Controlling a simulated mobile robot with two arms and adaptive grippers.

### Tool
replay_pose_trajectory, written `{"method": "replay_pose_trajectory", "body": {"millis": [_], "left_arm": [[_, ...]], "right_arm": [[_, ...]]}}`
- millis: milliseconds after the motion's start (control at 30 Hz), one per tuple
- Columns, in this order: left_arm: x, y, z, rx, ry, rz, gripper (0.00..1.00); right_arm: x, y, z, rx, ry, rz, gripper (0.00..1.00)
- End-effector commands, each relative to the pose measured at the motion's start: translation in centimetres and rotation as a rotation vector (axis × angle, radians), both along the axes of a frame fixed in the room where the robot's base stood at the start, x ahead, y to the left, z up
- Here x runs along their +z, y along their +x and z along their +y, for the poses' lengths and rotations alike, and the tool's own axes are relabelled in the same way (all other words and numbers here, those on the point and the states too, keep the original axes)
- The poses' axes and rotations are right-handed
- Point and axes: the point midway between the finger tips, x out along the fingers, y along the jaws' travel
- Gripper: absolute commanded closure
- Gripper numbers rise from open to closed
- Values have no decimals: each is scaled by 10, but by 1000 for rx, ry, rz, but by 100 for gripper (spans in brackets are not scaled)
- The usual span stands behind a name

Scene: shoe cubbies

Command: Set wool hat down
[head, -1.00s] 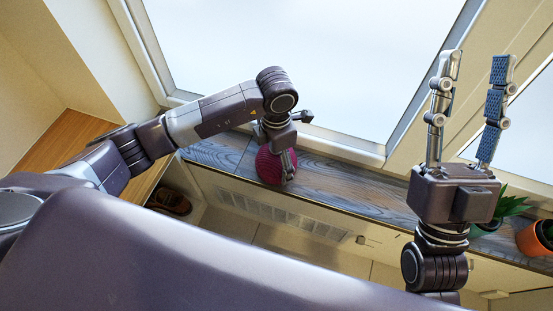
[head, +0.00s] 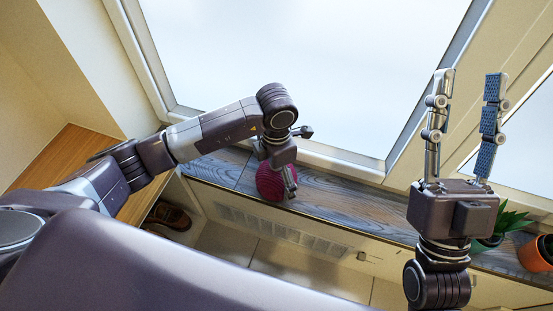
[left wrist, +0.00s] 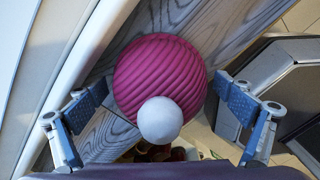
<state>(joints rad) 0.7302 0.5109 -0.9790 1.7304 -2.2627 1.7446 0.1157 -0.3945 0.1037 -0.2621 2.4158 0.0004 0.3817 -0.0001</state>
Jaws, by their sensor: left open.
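The wool hat (head: 270,184) is a ribbed magenta dome with a white pompom. It rests on the grey wooden windowsill (head: 335,197), near its front edge. In the left wrist view the hat (left wrist: 150,70) fills the middle, its pompom towards the camera. My left gripper (head: 285,180) is at the hat. Its open fingers (left wrist: 160,88) stand one on each side of the hat, with small gaps visible. My right gripper (head: 469,80) is raised at the right, fingers up, wide open and empty.
A window rises behind the sill. A green plant (head: 510,222) and an orange pot (head: 538,253) stand at the sill's right end. A brown shoe (head: 172,215) sits below at the left, near a wooden surface (head: 60,155). The sill right of the hat is bare.

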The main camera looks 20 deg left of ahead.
Motion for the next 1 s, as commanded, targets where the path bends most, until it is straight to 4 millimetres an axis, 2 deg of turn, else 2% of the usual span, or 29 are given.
{"method": "replay_pose_trajectory", "body": {"millis": [167, 500, 800, 1000], "left_arm": [[24, 1, 0, -1, -1, -4, 4], [70, 1, 0, 0, 0, -3, 4], [106, 1, 0, 0, -1, -2, 4], [117, 1, 0, 0, 1, -2, 4]], "right_arm": [[-23, 24, 3, -9, -46, 158, 60], [-92, 60, 4, -28, -144, 506, 60], [-152, 67, -2, -42, -215, 772, 60], [-173, 65, -5, -47, -236, 857, 60]]}}
